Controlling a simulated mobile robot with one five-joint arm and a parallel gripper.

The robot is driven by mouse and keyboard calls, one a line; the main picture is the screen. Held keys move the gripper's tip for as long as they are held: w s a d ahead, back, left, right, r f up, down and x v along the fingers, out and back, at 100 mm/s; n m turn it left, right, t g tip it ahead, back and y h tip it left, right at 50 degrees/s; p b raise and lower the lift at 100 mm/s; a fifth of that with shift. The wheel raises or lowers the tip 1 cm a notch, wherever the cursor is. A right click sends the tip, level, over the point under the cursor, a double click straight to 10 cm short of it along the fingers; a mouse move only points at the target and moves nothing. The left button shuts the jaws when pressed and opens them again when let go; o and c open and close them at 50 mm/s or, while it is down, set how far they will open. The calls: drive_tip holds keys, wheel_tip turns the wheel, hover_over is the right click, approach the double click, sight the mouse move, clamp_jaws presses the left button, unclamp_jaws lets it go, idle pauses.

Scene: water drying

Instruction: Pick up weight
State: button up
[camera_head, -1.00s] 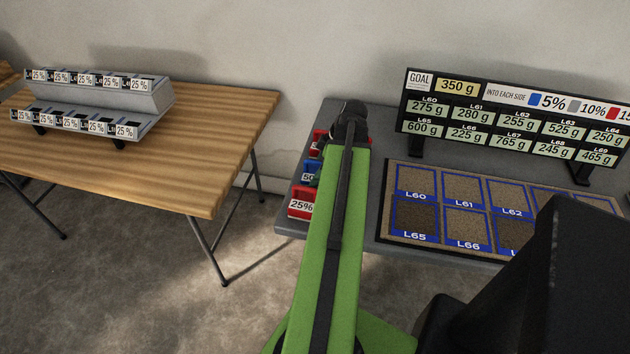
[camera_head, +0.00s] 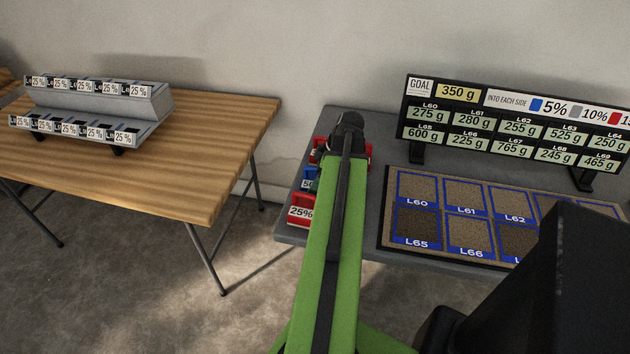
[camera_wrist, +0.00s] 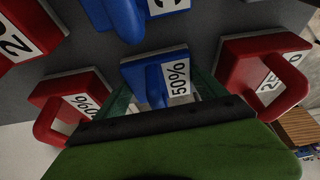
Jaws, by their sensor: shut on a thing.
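Several handled weights stand on the dark grey table. In the wrist view my gripper (camera_wrist: 162,88) has its green fingers on either side of a blue weight (camera_wrist: 150,82) labelled 50%, and is shut on it. Red weights stand to its left (camera_wrist: 72,98) and right (camera_wrist: 262,75), and another blue weight (camera_wrist: 125,14) is at the top. In the head view my arm hides the fingers and the held weight. A blue weight (camera_head: 308,181) and a red 25% weight (camera_head: 302,210) show left of my arm.
A mat with labelled squares (camera_head: 384,240) lies right of my arm on the grey table (camera_head: 380,128). A goal board (camera_head: 410,128) reading 350 g stands behind it. A wooden table (camera_head: 190,185) at left bears a grey two-tier rack (camera_head: 135,104). A floor gap separates the tables.

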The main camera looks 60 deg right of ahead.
wheel_tip(320, 180, up, 10)
drive_tip(key=p, duration=1)
drive_tip(key=shift+r, duration=0.15)
